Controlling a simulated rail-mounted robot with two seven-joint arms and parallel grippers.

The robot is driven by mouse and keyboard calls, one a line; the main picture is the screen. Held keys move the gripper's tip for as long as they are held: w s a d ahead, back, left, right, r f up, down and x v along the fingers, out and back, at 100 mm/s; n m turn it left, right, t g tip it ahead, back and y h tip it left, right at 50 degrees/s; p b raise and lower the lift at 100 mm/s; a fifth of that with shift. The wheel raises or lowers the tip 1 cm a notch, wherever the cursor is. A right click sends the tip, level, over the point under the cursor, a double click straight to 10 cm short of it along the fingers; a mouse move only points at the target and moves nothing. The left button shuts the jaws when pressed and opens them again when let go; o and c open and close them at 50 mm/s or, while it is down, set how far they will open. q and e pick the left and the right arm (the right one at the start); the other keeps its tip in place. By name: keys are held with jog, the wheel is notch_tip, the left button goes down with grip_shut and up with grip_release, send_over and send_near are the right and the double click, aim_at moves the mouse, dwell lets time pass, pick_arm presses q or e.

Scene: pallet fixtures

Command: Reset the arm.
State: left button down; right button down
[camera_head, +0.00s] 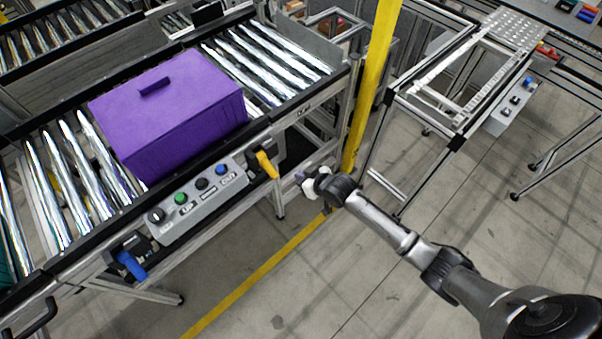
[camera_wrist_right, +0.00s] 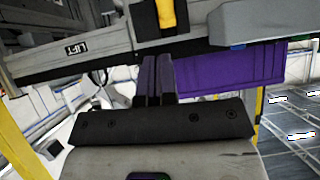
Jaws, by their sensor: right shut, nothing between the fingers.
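My right arm (camera_head: 383,220) reaches in from the lower right of the head view. My left gripper is not in view.
A purple box (camera_head: 168,112) sits on the roller conveyor (camera_head: 85,160). A blue handle (camera_head: 131,265) is at the panel's left end. A yellow post (camera_head: 371,85) stands behind the gripper. Another metal frame (camera_head: 460,142) stands at right. The floor in front is clear.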

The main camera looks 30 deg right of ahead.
jog(key=s+a+r+n+g+h, duration=0.15)
jog(key=s+r+g+h, duration=0.25)
jog(key=s+r, duration=0.7)
jog(key=s+a+f+m+g+y+p, duration=0.1)
jog(key=s+f+g, duration=0.15)
jog(key=s, duration=0.95)
jog(key=s+a+f+m+g, duration=0.15)
jog(key=s+f, duration=0.25)
jog(key=s, duration=0.8)
notch_tip(320, 180, up, 24)
jog(key=w+p, duration=0.1)
jog(key=p, duration=2.2)
jog(key=shift+f+t, duration=0.25)
jog(key=shift+t, duration=0.05)
